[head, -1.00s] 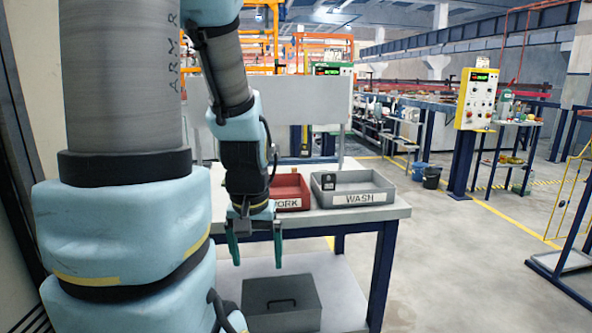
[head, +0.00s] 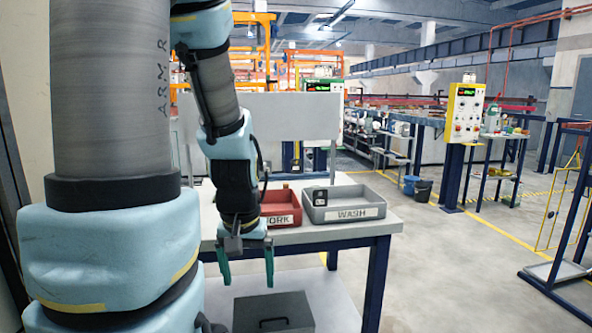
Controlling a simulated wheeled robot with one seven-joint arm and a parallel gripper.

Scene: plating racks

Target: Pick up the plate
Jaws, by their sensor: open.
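My gripper (head: 247,268) hangs fingers-down in front of the workbench's front edge, left of the picture's middle. Its two green fingers are apart with nothing between them. I cannot make out a plate in this view. A red tray (head: 281,210) marked WORK sits on the bench, its left part hidden behind my arm. A grey tray (head: 349,213) marked WASH stands to its right. A small dark block with a pale mark (head: 320,196) shows at the left side of the grey tray.
The workbench (head: 391,219) has a pale top and dark blue legs. A grey box with a handle (head: 283,308) sits on its lower shelf. A yellow control panel (head: 465,114) stands farther right. The floor (head: 440,270) right of the bench is clear.

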